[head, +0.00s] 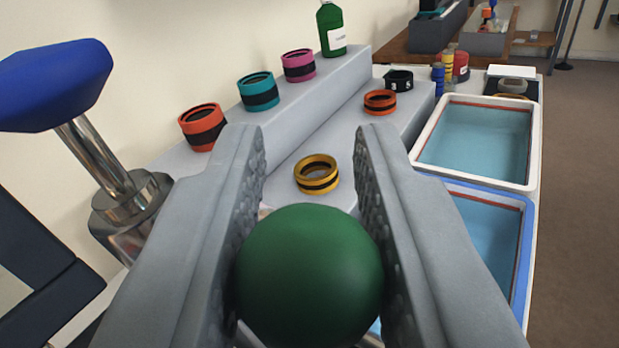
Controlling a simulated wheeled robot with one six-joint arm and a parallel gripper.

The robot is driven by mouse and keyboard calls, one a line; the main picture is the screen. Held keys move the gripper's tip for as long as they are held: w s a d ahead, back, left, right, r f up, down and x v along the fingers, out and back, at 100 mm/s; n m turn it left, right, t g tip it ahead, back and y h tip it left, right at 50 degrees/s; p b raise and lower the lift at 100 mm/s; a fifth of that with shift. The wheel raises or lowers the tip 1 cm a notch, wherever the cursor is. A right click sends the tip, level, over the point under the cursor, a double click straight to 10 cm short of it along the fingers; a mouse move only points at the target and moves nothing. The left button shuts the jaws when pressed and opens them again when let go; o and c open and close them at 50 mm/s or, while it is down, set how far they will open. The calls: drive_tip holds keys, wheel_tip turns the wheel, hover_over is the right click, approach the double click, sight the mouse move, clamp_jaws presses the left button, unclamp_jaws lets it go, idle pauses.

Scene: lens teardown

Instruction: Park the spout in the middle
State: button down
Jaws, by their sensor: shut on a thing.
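My gripper (307,150) is shut on a round green knob (310,275), low in the middle of the head view. The two grey fingers press its left and right sides. What the knob is fixed to is hidden below it and by the fingers, so I cannot tell whether it belongs to the spout. No spout shows clearly. A blue handle (55,85) on a shiny metal stem (95,155) stands at the left, apart from my gripper. A white-rimmed basin (478,101) and a blue-rimmed basin (526,255) of bluish water lie at the right.
Red (202,127), teal (259,92) and pink (299,66) rings stand on a raised grey ledge (225,128) with a green bottle (331,28). A yellow ring (317,174), an orange ring (380,102) and a black ring (400,80) sit on the lower step.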

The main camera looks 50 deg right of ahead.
drive_tip(key=shift+r, duration=0.1)
idle(0.3)
drive_tip(key=c, duration=1.2)
unclamp_jaws()
drive_tip(key=v, duration=1.7)
drive_tip(key=shift+w+a, duration=0.1)
drive_tip(key=shift+a, duration=0.2)
